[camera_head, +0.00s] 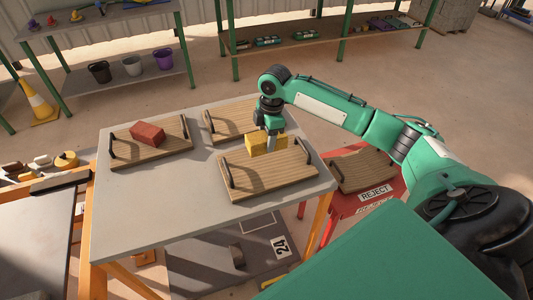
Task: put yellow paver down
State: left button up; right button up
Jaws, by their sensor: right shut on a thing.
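A yellow part also shows to the right of the fingers. A red paver (147,134) lies on the left wooden tray (168,149). The back wooden tray (228,119) is partly hidden by my right arm. My left gripper is not in view.
The grey table (130,215) has bare room at its front left. A red reject stand (376,197) with a wooden tray (362,169) stands to the right. Shelves with buckets (132,66) stand behind. A traffic cone (38,103) is at far left.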

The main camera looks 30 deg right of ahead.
jog(key=shift+f+p, duration=0.4)
jog(key=shift+f, duration=3.6)
jog(key=shift+f, duration=0.1)
jog(key=o, duration=1.6)
jog(key=r, duration=0.4)
jog(key=d+r+b, duration=0.1)
jog(key=r, duration=0.7)
jog(key=shift+s+d, duration=0.2)
